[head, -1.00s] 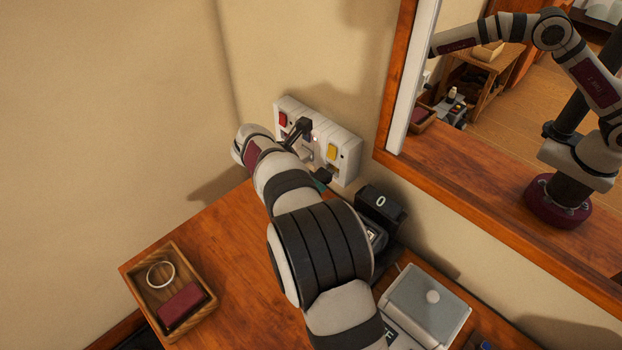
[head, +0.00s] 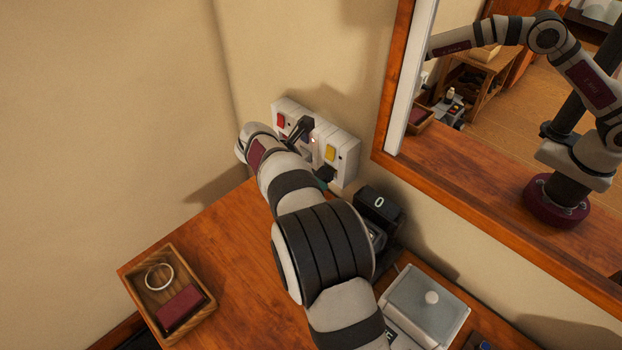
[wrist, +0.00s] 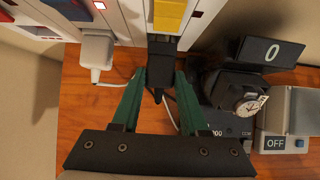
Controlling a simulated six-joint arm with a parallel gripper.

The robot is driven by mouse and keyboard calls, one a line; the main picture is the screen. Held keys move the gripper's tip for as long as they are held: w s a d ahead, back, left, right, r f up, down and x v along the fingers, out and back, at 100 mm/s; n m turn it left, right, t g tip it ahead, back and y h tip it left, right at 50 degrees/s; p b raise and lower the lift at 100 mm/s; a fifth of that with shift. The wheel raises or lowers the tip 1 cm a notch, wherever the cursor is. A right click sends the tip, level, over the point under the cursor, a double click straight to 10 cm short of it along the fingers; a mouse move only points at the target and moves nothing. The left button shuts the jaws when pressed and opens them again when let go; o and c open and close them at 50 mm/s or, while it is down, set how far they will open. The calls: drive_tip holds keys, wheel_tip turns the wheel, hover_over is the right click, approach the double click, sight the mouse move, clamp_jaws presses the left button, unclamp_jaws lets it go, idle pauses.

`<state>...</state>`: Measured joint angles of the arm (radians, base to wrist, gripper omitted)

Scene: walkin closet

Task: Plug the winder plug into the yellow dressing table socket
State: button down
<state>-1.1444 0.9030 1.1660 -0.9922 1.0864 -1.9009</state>
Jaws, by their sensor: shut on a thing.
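In the wrist view my gripper (wrist: 161,77) has its two green fingers shut on the black winder plug (wrist: 163,52). The plug is at the wall panel, directly below the yellow switch (wrist: 169,14) of the yellow socket. Its front end meets the panel in this view; the plug hides the holes, so I cannot tell how deep it sits. A thin cable trails below it. In the head view the yellow switch (head: 331,153) is at the right part of the white panel (head: 346,142). The black plug (head: 324,174) shows just below it, and my arm hides most of the gripper.
A white plug (wrist: 97,50) with a cable sits in the neighbouring socket, close left of my fingers. The black winder (wrist: 245,90) with a watch and a grey box marked OFF (wrist: 290,112) stand right. A wooden tray (head: 207,310) lies left; the mirror frame (head: 386,90) rises right.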

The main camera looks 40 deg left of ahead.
drive_tip(key=shift+w, duration=0.9)
idle(1.0)
drive_tip(key=shift+c, duration=1.7)
unclamp_jaws()
